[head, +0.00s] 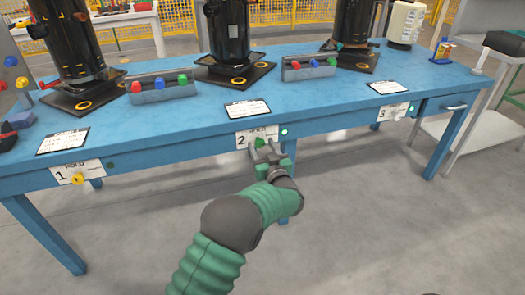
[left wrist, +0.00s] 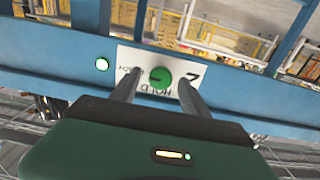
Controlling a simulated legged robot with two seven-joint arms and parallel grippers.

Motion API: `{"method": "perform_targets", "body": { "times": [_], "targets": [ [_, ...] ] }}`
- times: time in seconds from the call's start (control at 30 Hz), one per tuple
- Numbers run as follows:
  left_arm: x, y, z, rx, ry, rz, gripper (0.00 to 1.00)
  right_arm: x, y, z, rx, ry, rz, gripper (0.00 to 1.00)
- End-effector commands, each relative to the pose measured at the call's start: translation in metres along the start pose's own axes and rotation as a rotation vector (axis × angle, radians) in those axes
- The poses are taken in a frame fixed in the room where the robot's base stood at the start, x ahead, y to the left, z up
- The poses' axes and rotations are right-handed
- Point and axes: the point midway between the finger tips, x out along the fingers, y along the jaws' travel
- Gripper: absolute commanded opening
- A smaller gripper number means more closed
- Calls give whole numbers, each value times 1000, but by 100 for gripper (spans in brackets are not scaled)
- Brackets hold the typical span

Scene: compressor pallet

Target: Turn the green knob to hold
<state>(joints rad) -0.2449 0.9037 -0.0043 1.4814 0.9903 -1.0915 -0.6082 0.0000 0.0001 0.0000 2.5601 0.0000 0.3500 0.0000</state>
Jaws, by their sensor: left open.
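The green knob (head: 260,143) sits on the white plate numbered 2 (head: 243,141) on the front edge of the blue table. In the left wrist view the green knob (left wrist: 160,77) shows on its plate (left wrist: 143,60), with the word HOLD partly readable. My left gripper (head: 265,150) is in front of the knob. In the left wrist view its two open fingers (left wrist: 158,93) reach up on either side of the knob, with gaps between. Whether the fingers touch the plate is unclear. My right gripper is not in view.
A lit green lamp (head: 284,132) is right of plate 2. A yellow knob (head: 77,179) is on plate 1 at left, and a white knob (head: 397,116) on plate 3 at right. Black cylinders and trays of coloured knobs stand on the blue table (head: 195,118). The floor in front is clear.

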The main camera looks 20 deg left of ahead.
Motion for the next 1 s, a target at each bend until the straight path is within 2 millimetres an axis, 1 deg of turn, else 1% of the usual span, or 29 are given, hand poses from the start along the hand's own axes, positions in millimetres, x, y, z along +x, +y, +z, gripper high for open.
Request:
{"method": "perform_targets", "body": {
  "times": [0.13,0.53,0.8,1.0],
  "targets": [
    [0,0,0,0,0,0,53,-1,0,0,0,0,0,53],
    [-1,0,0,0,0,0,1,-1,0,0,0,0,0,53],
    [-1,0,0,-11,-1,1,0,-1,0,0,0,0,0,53],
    [-1,0,0,-73,-1,0,0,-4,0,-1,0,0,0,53]
  ]
}}
